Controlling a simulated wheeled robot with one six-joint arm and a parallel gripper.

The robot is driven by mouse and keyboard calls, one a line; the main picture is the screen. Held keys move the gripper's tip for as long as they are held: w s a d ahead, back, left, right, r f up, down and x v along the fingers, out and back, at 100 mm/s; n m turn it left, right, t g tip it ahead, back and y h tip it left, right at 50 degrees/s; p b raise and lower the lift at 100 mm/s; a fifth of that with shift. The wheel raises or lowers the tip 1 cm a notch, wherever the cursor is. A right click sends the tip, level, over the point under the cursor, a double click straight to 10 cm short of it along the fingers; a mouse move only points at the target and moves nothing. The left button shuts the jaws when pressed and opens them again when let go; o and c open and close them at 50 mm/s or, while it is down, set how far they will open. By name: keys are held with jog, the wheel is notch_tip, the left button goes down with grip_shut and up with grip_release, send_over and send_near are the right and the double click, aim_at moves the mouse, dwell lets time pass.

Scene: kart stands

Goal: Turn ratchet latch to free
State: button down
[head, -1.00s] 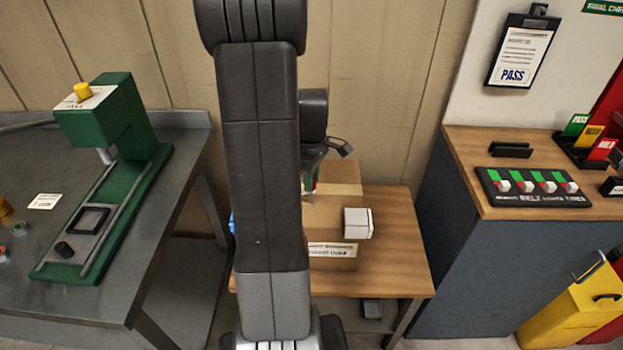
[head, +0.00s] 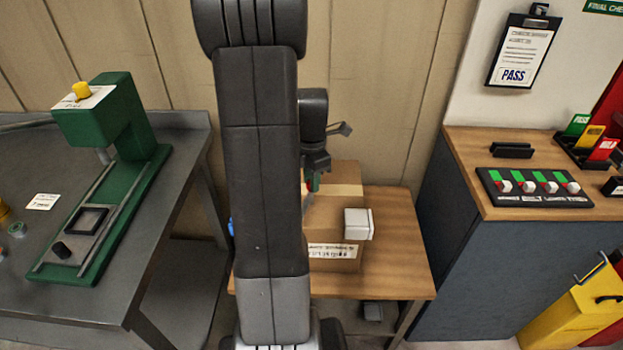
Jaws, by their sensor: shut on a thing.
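My gripper (head: 316,163) is above the cardboard box (head: 348,190) on the small wooden table, partly hidden behind my own arm. It is shut on a small green and red thing (head: 313,183), with a thin pale part below it. I cannot tell whether this thing is the ratchet latch, or whether it touches the box. No ratchet latch is clearly visible elsewhere. The box has a white label on its front, and a white block (head: 358,223) sits at its right side. My arm hides the box's left part.
The wooden table (head: 405,250) has bare room at its right. A grey bench (head: 150,290) with a green press (head: 110,140) stands at left. A cabinet (head: 470,270) with a switch panel (head: 533,187) stands at right. A yellow bin (head: 570,310) is at the lower right.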

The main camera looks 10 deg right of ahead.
jog(key=shift+n, duration=1.6)
jog(key=shift+w, duration=0.1)
jog(key=c, duration=1.2)
grip_release()
jog(key=shift+o, duration=0.2)
notch_tip(320, 180, up, 14)
notch_tip(320, 180, down, 14)
